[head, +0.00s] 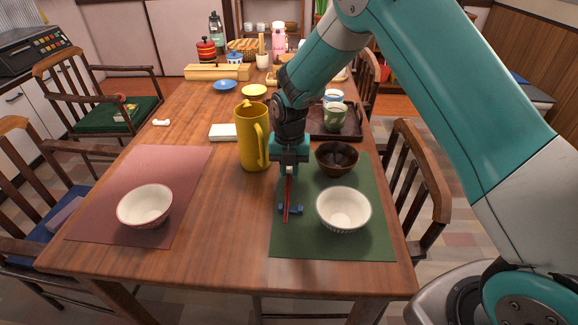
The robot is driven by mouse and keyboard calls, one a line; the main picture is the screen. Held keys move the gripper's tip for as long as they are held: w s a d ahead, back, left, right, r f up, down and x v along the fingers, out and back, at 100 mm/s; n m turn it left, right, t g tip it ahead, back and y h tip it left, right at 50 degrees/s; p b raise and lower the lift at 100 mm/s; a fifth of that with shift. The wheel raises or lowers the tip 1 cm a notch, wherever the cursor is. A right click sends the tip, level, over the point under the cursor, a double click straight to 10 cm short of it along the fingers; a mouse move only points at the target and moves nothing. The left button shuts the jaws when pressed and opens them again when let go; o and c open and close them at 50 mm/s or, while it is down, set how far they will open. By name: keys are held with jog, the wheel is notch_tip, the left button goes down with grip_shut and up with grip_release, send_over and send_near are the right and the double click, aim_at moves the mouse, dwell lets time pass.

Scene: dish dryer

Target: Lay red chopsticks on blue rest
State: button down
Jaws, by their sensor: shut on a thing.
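The red chopsticks (286,213) hang below my gripper (289,172), which is shut on them near their upper end. They run steeply downward in the head view. Their lower ends show at the blue rest (291,209), overlapping it in the picture. I cannot tell whether they touch it. The blue rest lies on the green placemat (330,247), left of the white bowl (343,210). The fingertips are small and partly hidden by the gripper body.
A yellow pitcher (251,140) stands close left of my gripper. A brown bowl (337,158) is close right, with a dark tray (322,120) holding cups behind it. A red-rimmed bowl (145,205) sits on the red placemat (180,160). Bare table lies between the mats.

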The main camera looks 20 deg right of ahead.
jog(key=c, duration=1.1)
grip_release()
jog(key=shift+f, duration=0.1)
jog(key=shift+o, duration=0.2)
notch_tip(320, 180, up, 13)
jog(key=p, duration=0.1)
jog(key=s+a+r+m+y, duration=0.1)
jog(key=s+a+r+m, duration=0.1)
jog(key=s+r+m, duration=0.45)
jog(key=s+a+r+m+y, duration=0.1)
jog(key=s+r+m, duration=0.1)
jog(key=s+m, duration=0.7)
jog(key=s+a+r+m+y, duration=0.1)
jog(key=s+r+m+y, duration=0.1)
jog(key=s+m, duration=0.7)
jog(key=s+r, duration=0.1)
jog(key=s, duration=0.5)
jog(key=shift+s+a, duration=0.25)
jog(key=shift+a, duration=0.1)
jog(key=shift+r, duration=0.1)
